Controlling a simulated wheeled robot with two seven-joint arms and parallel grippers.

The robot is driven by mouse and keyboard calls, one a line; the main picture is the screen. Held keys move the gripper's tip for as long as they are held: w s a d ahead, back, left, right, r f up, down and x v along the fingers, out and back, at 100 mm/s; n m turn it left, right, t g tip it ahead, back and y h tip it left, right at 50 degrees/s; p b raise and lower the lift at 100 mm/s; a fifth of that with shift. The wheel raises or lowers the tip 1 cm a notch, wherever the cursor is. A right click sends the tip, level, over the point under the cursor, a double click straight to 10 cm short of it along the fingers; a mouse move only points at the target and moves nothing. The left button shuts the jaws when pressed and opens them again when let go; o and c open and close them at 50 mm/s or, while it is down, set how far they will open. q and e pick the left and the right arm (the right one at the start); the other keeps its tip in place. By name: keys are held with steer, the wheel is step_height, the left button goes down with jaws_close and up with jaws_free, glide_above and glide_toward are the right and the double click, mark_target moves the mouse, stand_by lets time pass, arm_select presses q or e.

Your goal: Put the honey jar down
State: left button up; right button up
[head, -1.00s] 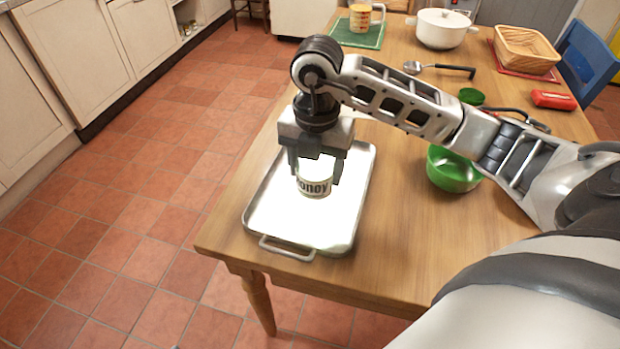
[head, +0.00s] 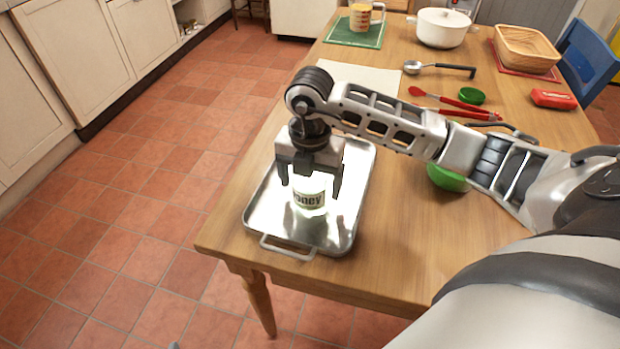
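The honey jar (head: 309,200), white with a dark "honey" label, stands upright on the metal tray (head: 262,222) near the table's front left corner. My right gripper (head: 311,185) is above it, pointing down, with one finger on each side of the jar. The fingers are spread, and a small gap shows between each finger and the jar. The jar's top is partly hidden by the gripper. My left gripper does not show.
A green bowl (head: 446,178) is partly hidden behind my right arm. Red tongs (head: 455,104), a ladle (head: 440,68), a white pot (head: 441,28) and a wooden basket (head: 526,50) lie farther back. The table's left edge is close to the tray.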

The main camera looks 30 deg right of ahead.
steer(key=shift+r, duration=0.1)
steer(key=shift+r, duration=0.25)
step_height(320, 180, up, 12)
steer(key=shift+f+p, duration=0.15)
steer(key=shift+p, duration=0.3)
stand_by(0.3)
